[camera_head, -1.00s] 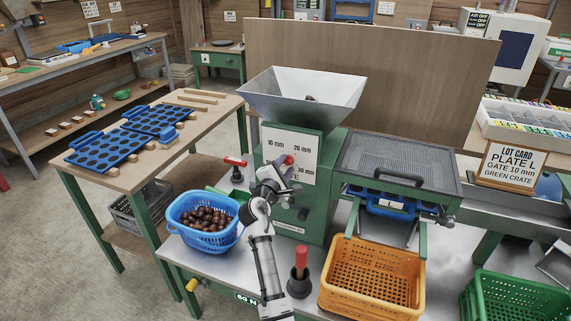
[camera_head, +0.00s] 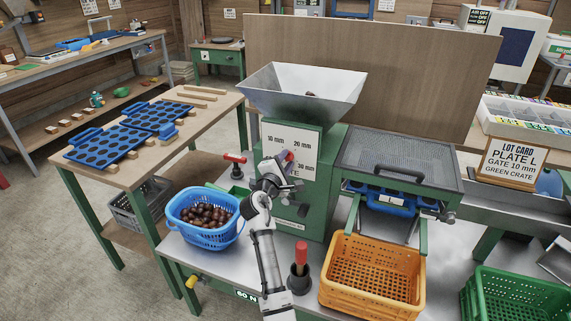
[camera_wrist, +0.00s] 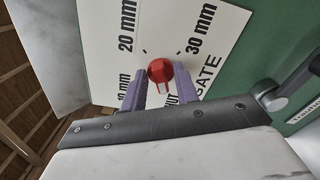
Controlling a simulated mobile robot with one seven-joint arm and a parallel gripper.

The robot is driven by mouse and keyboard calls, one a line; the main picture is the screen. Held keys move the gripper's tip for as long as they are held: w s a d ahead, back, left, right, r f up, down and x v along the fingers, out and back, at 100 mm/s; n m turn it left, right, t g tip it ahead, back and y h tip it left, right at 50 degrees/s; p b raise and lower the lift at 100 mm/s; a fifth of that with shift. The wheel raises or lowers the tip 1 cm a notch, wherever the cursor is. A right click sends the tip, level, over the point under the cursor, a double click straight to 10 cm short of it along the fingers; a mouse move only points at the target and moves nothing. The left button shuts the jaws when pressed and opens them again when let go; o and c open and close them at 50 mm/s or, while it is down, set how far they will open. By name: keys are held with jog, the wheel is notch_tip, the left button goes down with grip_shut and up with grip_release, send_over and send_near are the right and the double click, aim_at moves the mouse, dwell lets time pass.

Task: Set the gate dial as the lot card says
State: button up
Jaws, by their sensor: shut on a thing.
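The gate dial is a red knob (camera_wrist: 162,74) on a white plate (camera_wrist: 100,50) marked 10, 20 and 30 mm and SHUT; the plate also shows on the green machine's front in the head view (camera_head: 279,143). My gripper (camera_wrist: 158,86), with purple fingers, is shut on the knob, one finger on each side. In the head view my gripper (camera_head: 287,158) mostly covers the knob. I cannot tell for sure which mark the knob points to. The lot card (camera_head: 510,163) reads plate L, gate 10 mm, green crate.
A metal hopper (camera_head: 305,95) tops the machine. A blue basket of chestnuts (camera_head: 203,238) stands left of my arm. A red-handled lever (camera_head: 300,262) stands in front. An orange crate (camera_head: 372,297) and a green crate (camera_head: 515,312) are at the right.

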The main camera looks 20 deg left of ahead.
jog(key=shift+f+m+b, duration=0.2)
jog(key=shift+m+b, duration=3.15)
jog(key=shift+m, duration=0.35)
jog(key=shift+f+m+b, duration=0.15)
jog(key=shift+m+b, duration=3.15)
jog(key=shift+m, duration=0.4)
jog(key=o, duration=0.6)
jog(key=shift+s, duration=0.1)
